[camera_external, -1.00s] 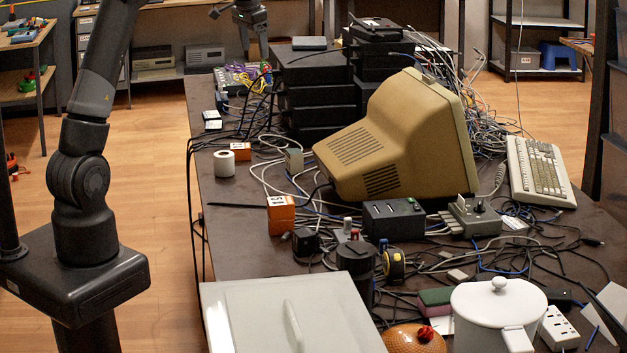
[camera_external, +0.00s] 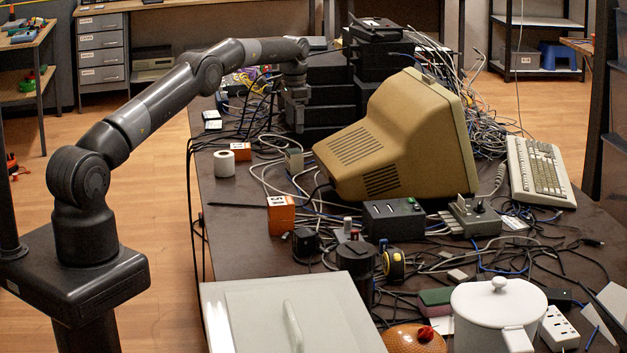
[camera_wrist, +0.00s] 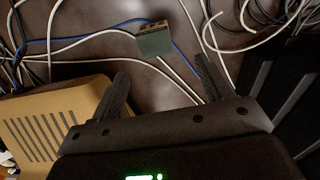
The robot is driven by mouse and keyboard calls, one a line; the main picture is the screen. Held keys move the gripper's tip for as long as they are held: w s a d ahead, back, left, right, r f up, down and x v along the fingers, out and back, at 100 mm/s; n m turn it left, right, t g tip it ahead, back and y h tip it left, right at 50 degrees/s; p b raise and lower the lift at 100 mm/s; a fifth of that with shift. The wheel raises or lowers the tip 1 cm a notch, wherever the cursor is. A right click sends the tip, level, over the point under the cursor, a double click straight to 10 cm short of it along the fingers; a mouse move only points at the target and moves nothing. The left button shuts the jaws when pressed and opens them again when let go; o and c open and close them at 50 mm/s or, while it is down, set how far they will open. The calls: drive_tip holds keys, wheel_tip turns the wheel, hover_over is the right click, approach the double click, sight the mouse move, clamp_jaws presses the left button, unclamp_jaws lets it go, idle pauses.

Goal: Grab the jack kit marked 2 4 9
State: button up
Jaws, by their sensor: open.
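No marking 2 4 9 is readable on any item, so I cannot tell which is the jack kit. An orange box (camera_external: 281,215) with a dark mark on a white label stands left of the monitor; its mark looks like "15". A smaller orange box (camera_external: 241,151) stands behind it, its label too small to read. My gripper (camera_external: 297,125) points down above the table behind that box. It is open and empty in the wrist view (camera_wrist: 160,75).
The beige monitor (camera_external: 398,140) stands close right of my gripper, with stacked black devices (camera_external: 330,95) behind. Loose cables (camera_external: 265,180) cover much of the table. A large pale lidded box (camera_external: 260,315) fills the front.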

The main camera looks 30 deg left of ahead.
sight(294, 151)
wheel_tip(294, 151, down, 6)
drive_tip(key=shift+f, duration=0.25)
drive_tip(key=f, duration=0.4)
drive_tip(key=shift+s+d+f, duration=0.15)
drive_tip(key=shift+s+f, duration=0.05)
drive_tip(key=shift+s, duration=0.2)
drive_tip(key=shift+f, duration=0.55)
drive_tip(key=shift+c, duration=0.4)
drive_tip(key=c, duration=1)
